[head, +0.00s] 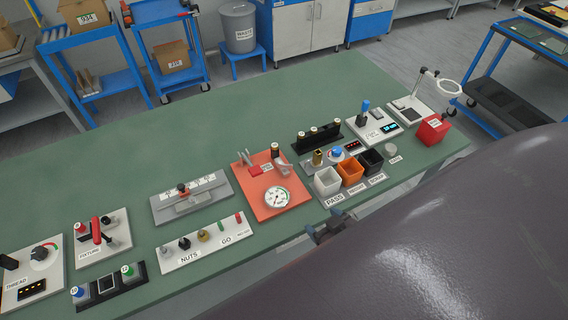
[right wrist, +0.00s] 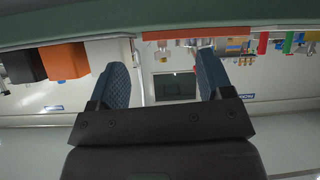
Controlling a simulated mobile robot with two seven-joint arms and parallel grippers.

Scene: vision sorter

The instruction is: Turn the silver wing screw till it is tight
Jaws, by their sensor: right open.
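On the orange plate (head: 262,203) in the head view stand small silver upright pieces, one at the back left (head: 246,154) and one at the right (head: 284,168). They are too small to tell which is the wing screw. A round white dial gauge (head: 277,197) sits on the plate's front. My right gripper (head: 326,229) is at the table's front edge, in front of the orange plate and apart from it. In the right wrist view its two blue-grey fingers (right wrist: 161,85) are spread with nothing between them. My left gripper is not in view.
White (head: 327,181), orange (head: 350,172) and black (head: 372,161) bins stand right of the plate. A nuts board (head: 205,243) and grey fixture (head: 191,199) lie to its left. The back of the green table (head: 180,140) is clear. My large dark arm link covers the lower right.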

